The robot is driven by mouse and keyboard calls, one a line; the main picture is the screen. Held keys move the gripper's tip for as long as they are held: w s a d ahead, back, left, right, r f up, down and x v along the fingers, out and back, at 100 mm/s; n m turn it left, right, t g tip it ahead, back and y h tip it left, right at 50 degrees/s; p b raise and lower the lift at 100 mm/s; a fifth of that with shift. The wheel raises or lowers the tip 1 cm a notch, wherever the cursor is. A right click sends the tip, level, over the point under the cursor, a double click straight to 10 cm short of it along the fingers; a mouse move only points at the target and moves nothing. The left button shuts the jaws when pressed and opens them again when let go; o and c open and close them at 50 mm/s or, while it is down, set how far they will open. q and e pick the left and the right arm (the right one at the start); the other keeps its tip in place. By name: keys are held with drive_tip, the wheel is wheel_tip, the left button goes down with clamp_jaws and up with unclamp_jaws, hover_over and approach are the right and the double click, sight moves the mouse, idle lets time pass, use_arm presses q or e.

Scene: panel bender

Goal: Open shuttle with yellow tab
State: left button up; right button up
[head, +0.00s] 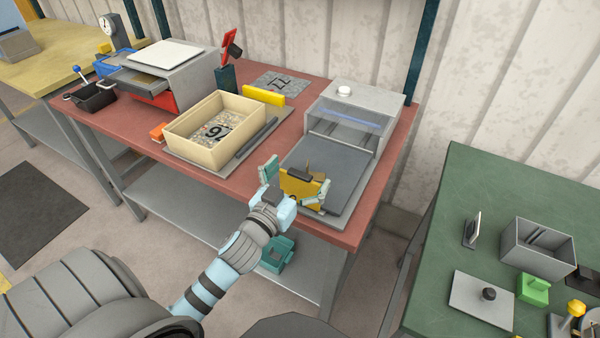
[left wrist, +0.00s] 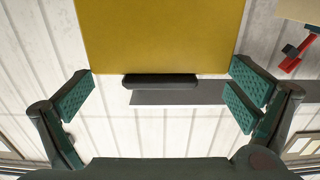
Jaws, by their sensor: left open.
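The yellow tab (head: 300,190) is an upright yellow plate with a dark bar along its top, at the front of the flat grey slab (head: 335,165) of a box-like grey machine (head: 352,108). I cannot tell which part is the shuttle. My left gripper (head: 294,187) is open, its teal fingers on either side of the plate. In the left wrist view the yellow plate (left wrist: 160,35) fills the top, and the dark bar (left wrist: 160,81) lies between the spread, empty fingers (left wrist: 162,93). No finger contact shows there. My right gripper is not in view.
A cream tray (head: 190,118) and a separate yellow bar (head: 262,95) are left of the slab on the red-topped table (head: 228,172). A green table (head: 435,240) with a grey bin (head: 512,255) stands at the right. A teal object (head: 277,256) sits on the lower shelf.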

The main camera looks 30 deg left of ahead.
use_arm(q)
drive_tip(key=s, duration=1.2)
drive_tip(key=shift+d, duration=0.4)
